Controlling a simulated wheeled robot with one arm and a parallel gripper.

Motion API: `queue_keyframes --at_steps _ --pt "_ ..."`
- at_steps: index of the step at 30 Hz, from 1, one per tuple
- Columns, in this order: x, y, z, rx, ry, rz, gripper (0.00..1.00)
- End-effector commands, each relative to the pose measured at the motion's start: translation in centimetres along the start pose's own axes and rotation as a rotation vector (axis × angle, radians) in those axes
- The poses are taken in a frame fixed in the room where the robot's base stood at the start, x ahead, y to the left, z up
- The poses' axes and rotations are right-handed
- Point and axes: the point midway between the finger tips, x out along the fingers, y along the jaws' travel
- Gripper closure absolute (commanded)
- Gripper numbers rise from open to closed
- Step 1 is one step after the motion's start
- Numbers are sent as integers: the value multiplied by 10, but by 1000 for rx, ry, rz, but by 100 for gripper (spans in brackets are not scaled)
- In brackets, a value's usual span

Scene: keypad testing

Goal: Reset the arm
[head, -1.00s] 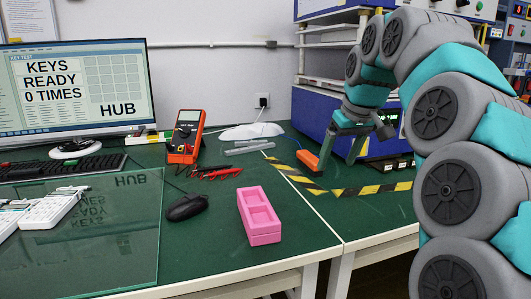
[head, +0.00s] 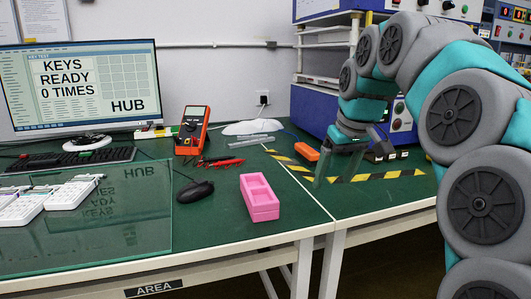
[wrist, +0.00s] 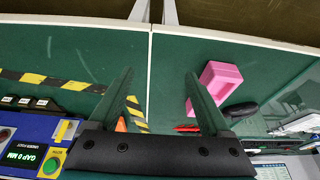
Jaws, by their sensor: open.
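My gripper (head: 334,180) hangs over the green bench near the yellow-black tape, fingers pointing down. In the wrist view my gripper (wrist: 160,78) has its two fingers spread wide, with bare green surface between the tips. An orange block (head: 307,151) lies on the bench just left of the fingers in the head view. In the wrist view the orange block (wrist: 121,124) is mostly hidden behind one finger. My arm arches in from the right side of the head view.
White keypads (head: 70,193) lie far left. The monitor (head: 85,90) reads "KEYS READY 0 TIMES". Blue equipment (head: 318,108) stands behind; yellow-black tape (head: 378,176) marks the bench.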

Motion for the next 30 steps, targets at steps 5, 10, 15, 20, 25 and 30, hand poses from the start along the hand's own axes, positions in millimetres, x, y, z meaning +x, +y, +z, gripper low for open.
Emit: queue_keyframes --at_steps 5,10,15,20,25,30 --pt "9 -16 29 1 -40 -6 18" --pt "27 -38 77 12 -111 -7 18" --pt "50 -59 141 47 -193 -3 18" --pt "74 -75 207 100 -272 5 18" --pt "98 -90 284 176 -359 18 18" --pt "117 -102 353 260 -433 30 18"
